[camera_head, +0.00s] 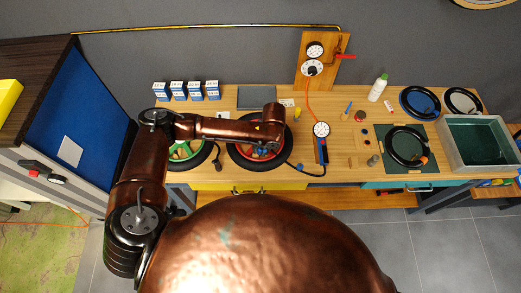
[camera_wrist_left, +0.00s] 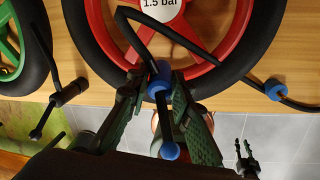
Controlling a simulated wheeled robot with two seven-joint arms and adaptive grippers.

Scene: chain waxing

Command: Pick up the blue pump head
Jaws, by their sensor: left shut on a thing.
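The blue pump head (camera_wrist_left: 158,86) is in the left wrist view, with a black hose looping from it and a dark stem ending in a blue tip below. My left gripper (camera_wrist_left: 152,76) is shut on it, with one green-black finger on each side. It is in front of the lower rim of the red wheel (camera_wrist_left: 240,25). In the head view my left gripper (camera_head: 266,150) is over the red wheel (camera_head: 238,158), partly hidden by its own wrist. A small dark forked shape at the lower right of the left wrist view looks like my right gripper (camera_wrist_left: 244,149), fingers apart.
The hose runs right through a blue collar (camera_wrist_left: 276,90) toward the blue pump (camera_head: 322,150) with its white gauge (camera_head: 321,129). Bottle (camera_head: 378,88), dark mat (camera_head: 424,143) and grey bin (camera_head: 449,150) are on the bench's right.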

